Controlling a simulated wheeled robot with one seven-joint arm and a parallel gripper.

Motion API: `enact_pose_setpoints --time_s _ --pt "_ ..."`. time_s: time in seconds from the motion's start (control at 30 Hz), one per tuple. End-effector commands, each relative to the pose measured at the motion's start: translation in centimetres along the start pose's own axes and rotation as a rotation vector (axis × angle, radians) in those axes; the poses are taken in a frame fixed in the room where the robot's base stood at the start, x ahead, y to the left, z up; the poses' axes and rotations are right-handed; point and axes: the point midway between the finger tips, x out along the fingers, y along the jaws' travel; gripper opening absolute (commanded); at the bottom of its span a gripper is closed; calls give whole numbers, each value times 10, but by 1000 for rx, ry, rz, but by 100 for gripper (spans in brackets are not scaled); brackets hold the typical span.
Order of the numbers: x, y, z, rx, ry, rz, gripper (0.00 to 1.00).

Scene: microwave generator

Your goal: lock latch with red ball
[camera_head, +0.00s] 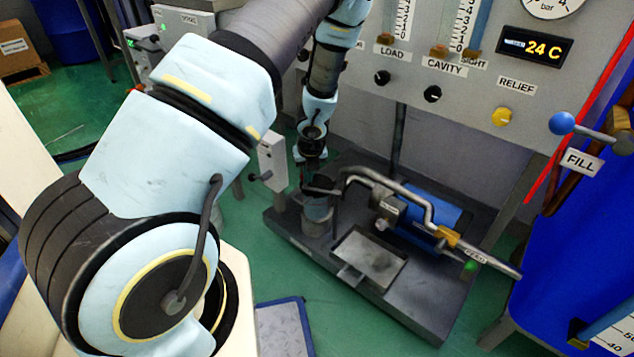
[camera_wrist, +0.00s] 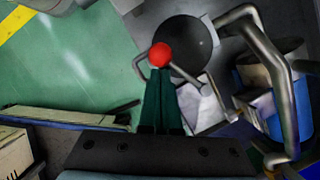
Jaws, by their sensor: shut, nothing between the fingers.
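The red ball (camera_wrist: 160,54) is right at the tips of my gripper (camera_wrist: 160,72) in the wrist view. It sits at the edge of a dark round cap (camera_wrist: 184,46), with a thin metal rod beside it. The two dark green fingers are together, with the ball beyond their tips, not between them. Whether they touch it I cannot tell. In the head view my gripper (camera_head: 319,184) is low over a grey cylinder (camera_head: 317,222) at the left of the dark base. The ball is hidden there, and the latch is hard to make out.
A shallow tray (camera_head: 370,258) lies in front. The control panel (camera_head: 470,75) stands behind. A blue tank (camera_head: 585,240) is at right.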

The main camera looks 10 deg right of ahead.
Motion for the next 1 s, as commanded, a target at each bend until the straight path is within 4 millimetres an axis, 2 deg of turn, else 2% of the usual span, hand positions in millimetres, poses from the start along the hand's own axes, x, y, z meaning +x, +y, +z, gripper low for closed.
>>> enact_pose_setpoints --time_s 0.23,0.5,1.0 --pt "6 1 19 182 -1 -56 0" --pt "9 -6 30 323 -1 -101 0" --pt "10 -9 34 392 0 -121 0"
